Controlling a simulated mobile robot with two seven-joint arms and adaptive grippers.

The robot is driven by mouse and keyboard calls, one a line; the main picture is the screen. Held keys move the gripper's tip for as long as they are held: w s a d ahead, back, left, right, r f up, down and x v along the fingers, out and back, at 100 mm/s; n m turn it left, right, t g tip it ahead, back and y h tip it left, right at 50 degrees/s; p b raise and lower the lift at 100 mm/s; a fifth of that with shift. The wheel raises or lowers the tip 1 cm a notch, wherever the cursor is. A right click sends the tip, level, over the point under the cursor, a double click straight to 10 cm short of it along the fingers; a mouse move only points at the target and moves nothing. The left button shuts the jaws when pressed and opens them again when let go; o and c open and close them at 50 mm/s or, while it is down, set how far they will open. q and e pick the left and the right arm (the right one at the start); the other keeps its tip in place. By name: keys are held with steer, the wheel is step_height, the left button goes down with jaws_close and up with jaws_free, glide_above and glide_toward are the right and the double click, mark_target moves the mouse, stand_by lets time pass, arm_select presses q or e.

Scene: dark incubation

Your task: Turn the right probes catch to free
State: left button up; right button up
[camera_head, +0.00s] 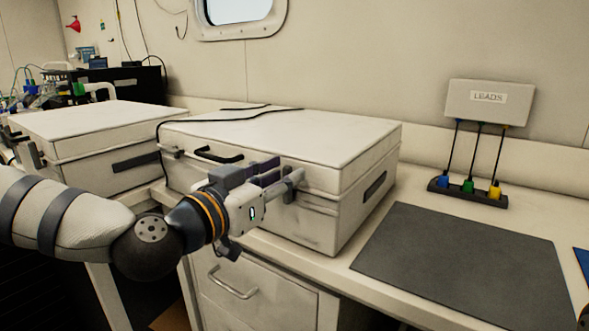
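A large white case (352,160), lid closed, sits on the bench in the middle of the view. I see no label that marks it as the probes case. A small catch (178,153) shows at the left of its front, beside a black handle (218,156). My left gripper (283,180) is at the right part of the case front, its fingers at the seam below the lid. It hides the right catch there, so I cannot see how that catch stands. I cannot tell whether the fingers are open, or whether they touch it.
Another white case (85,125) stands at the left. A dark mat (465,265) lies right of the middle case, bare on top. Behind it is a LEADS panel (490,101) with a rack (467,191) of coloured plugs. A drawer (250,290) is below the bench.

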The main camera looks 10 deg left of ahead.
arm_select(q)
steer(key=shift+s+r, duration=0.1)
steer(key=shift+s, duration=0.15)
steer(key=shift+c, duration=0.3)
jaws_close()
arm_select(e)
steer(key=shift+s, duration=0.2)
arm_select(q)
steer(key=shift+a+r+n, duration=0.1)
steer(key=shift+n, duration=0.2)
arm_select(e)
steer(key=shift+w+r, duration=0.15)
steer(key=shift+r, duration=0.05)
arm_select(q)
steer(key=shift+a, duration=0.1)
steer(key=shift+w+a+f+n+p, duration=0.15)
steer(key=shift+a+f+n, duration=0.25)
steer(key=shift+n, duration=2.45)
steer(key=shift+w+a+f+n+p, duration=0.2)
steer(key=shift+a+f+n, duration=0.25)
steer(key=shift+n, duration=2.45)
steer(key=shift+w+a+f+n+p, duration=0.2)
steer(key=shift+f+n, duration=0.35)
steer(key=shift+n, duration=2.3)
arm_select(e)
steer(key=shift+w+r+t, duration=0.3)
steer(key=shift+w+r, duration=0.15)
steer(key=shift+w, duration=0.05)
